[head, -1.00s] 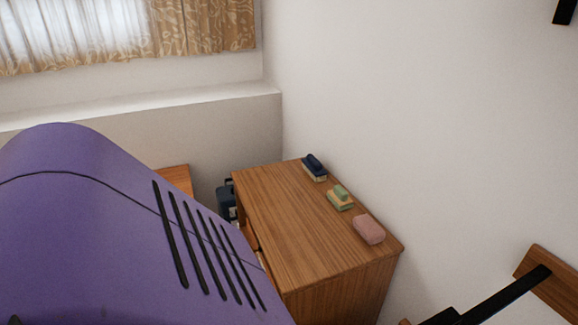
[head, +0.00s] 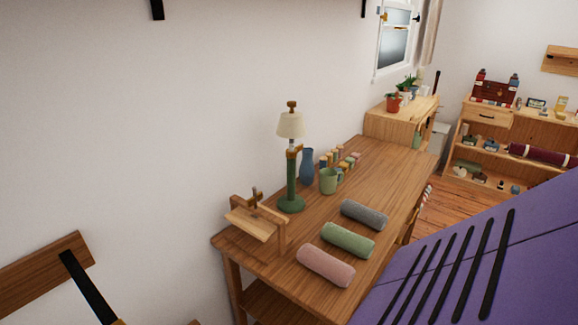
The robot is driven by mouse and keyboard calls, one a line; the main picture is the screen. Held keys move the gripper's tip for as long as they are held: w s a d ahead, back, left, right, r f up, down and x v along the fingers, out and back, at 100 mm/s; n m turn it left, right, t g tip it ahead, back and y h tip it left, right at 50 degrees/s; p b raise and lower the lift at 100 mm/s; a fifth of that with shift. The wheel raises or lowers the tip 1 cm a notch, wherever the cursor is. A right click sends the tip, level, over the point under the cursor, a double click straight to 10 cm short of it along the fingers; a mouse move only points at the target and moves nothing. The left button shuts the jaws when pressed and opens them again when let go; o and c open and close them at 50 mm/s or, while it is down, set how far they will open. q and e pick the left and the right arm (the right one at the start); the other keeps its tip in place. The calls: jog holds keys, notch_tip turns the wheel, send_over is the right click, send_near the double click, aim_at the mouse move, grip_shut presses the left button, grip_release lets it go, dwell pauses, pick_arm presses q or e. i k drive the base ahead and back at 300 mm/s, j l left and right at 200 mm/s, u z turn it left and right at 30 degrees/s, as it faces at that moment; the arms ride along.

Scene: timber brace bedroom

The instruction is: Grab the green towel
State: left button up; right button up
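A rolled green towel (head: 348,240) lies on the wooden desk (head: 395,185), near its front end. It is between a rolled grey towel (head: 364,214) behind it and a rolled pink towel (head: 326,265) in front of it. Nothing covers the green towel. Neither of my grippers shows in the head view. A purple part of my own body fills the lower right, to the right of the desk.
A green lamp (head: 291,165), a green mug (head: 329,181), a blue vase (head: 307,166) and a small wooden stand (head: 257,222) are on the desk, left of the towels. A shelf unit (head: 500,118) stands at the far right. The desk's far right surface is mostly clear.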

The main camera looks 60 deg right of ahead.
aim_at(356, 244)
jog(key=k+z, duration=0.25)
jog(key=k+l+z, duration=0.1)
jog(key=k+z, duration=0.2)
jog(key=j+z, duration=0.1)
jog(key=z, duration=0.4)
jog(key=j+z, duration=0.1)
jog(key=z, duration=0.4)
jog(key=j+z, duration=0.1)
jog(key=z, duration=0.4)
jog(key=i+j, duration=0.3)
jog(key=j, duration=0.25)
